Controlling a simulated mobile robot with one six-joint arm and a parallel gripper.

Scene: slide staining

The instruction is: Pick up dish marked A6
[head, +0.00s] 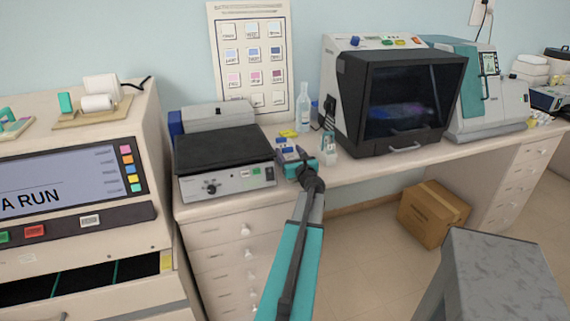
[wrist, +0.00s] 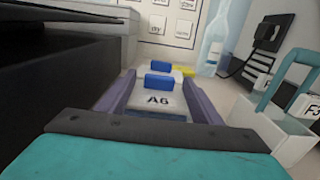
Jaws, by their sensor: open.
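The dish marked A6 (wrist: 158,101) is pale, with dark lettering and a blue block on its top. In the wrist view it sits between the two purple-grey fingers of my gripper (wrist: 159,80), which are open on either side of it. I cannot tell whether the fingers touch its sides. In the head view my gripper (head: 291,155) is at the counter's front edge, right of the hotplate-like device, and mostly hides the dish. A second pale piece with a blue block (wrist: 161,66) stands just behind A6.
A pale carrier with a teal handle (wrist: 285,125) stands close on the right; it also shows in the head view (head: 328,156). The dark-topped device (head: 225,150) is close on the left. A clear bottle (head: 303,108) and a yellow item (head: 288,133) are behind.

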